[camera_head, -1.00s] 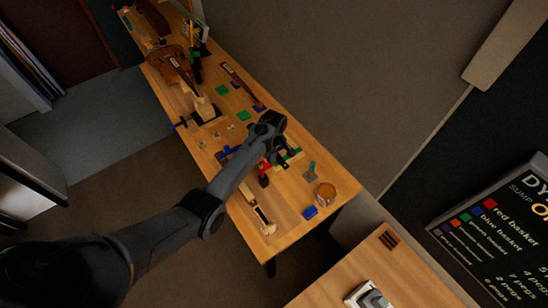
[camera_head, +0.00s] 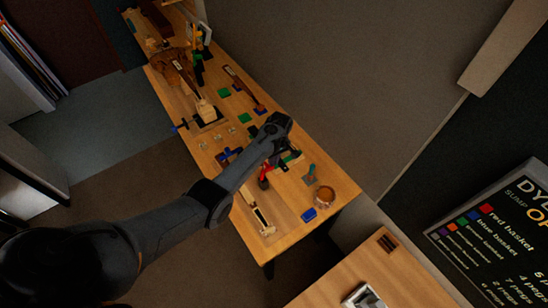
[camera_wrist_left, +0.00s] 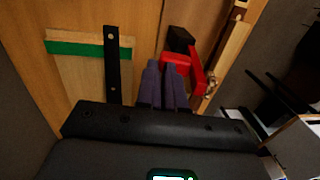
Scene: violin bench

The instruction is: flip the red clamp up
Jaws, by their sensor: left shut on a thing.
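The red clamp (camera_head: 264,173) is on the wooden bench, partly hidden by my left arm in the head view. In the left wrist view the red clamp (camera_wrist_left: 197,76) shows as a red bar with a bend at its upper end, beside a dark block. My left gripper (camera_wrist_left: 163,68) has its two dark purple fingers close together, with their tips at the bend of the red clamp. It is shut on the clamp; the exact contact is partly hidden. My right gripper is not in view.
A blue block (camera_head: 309,214) and a round container (camera_head: 325,196) stand near the bench end. A violin neck (camera_head: 260,214) lies at the front edge. A green-striped board (camera_wrist_left: 75,48) with a black bar shows in the left wrist view.

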